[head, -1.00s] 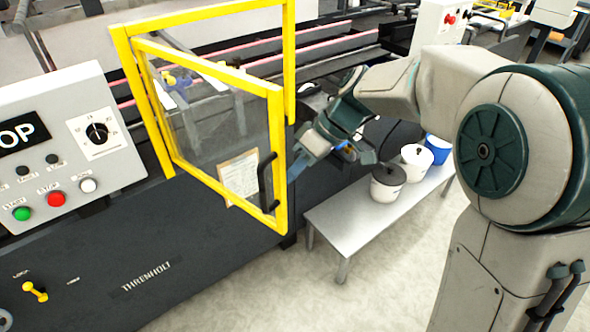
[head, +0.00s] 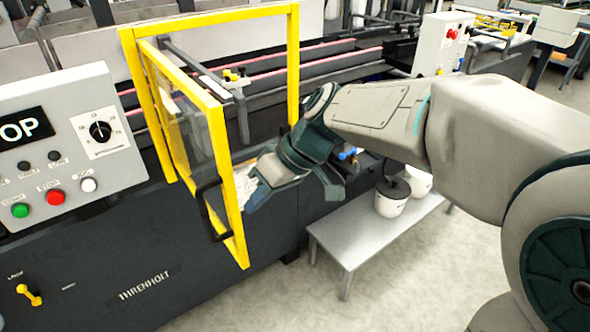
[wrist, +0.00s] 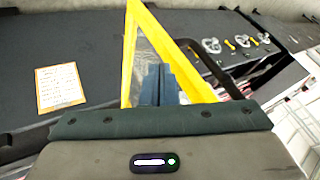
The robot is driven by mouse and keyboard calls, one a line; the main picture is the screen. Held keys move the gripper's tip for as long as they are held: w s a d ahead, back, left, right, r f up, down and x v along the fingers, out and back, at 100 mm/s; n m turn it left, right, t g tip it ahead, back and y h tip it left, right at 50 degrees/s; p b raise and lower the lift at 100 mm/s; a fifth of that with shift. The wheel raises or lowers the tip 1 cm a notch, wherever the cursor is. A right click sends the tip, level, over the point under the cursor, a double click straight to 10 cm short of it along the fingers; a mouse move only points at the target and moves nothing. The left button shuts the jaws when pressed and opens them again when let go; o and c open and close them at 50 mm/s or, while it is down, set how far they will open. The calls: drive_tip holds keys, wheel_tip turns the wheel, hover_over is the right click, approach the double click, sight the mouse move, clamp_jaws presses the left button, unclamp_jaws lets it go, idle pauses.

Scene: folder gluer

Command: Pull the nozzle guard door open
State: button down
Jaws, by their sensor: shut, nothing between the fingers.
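The nozzle guard door (head: 222,178) is a clear panel in a yellow frame, standing ajar and angled out from the machine in the head view. Its black bar handle (head: 207,212) is on the outer face, near the free edge. My gripper (head: 250,203) is shut and empty, on the inner side of the door, right by its free edge; I cannot tell whether it touches. In the wrist view, my gripper (wrist: 160,74) points at the door's yellow frame (wrist: 130,50), with the dark handle (wrist: 205,62) beyond to the right.
The fixed yellow frame (head: 215,24) surrounds the opening. A control panel (head: 65,140) stands left. A low grey bench (head: 350,248) with pots (head: 391,200) is below my arm. A paper notice (wrist: 60,88) is on the dark machine front. Floor in front is clear.

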drive_tip(key=w+d+r+b, duration=0.1)
drive_tip(key=w+d+r, duration=0.2)
drive_tip(key=d+r, duration=0.55)
drive_tip(key=s+d+f+m+t+h, duration=0.2)
drive_tip(key=s+d+f+m+h, duration=0.1)
drive_tip(key=d+f, duration=0.5)
drive_tip(key=s+d+f+m+t+h, duration=0.2)
drive_tip(key=s+d+f+m+h, duration=0.2)
drive_tip(key=s+d+f+m, duration=0.2)
wheel_tip(320, 180, down, 3)
drive_tip(key=d+m, duration=0.2)
drive_tip(key=shift+s+d+r, duration=0.2)
drive_tip(key=shift+s+d, duration=0.1)
drive_tip(key=shift+d, duration=0.05)
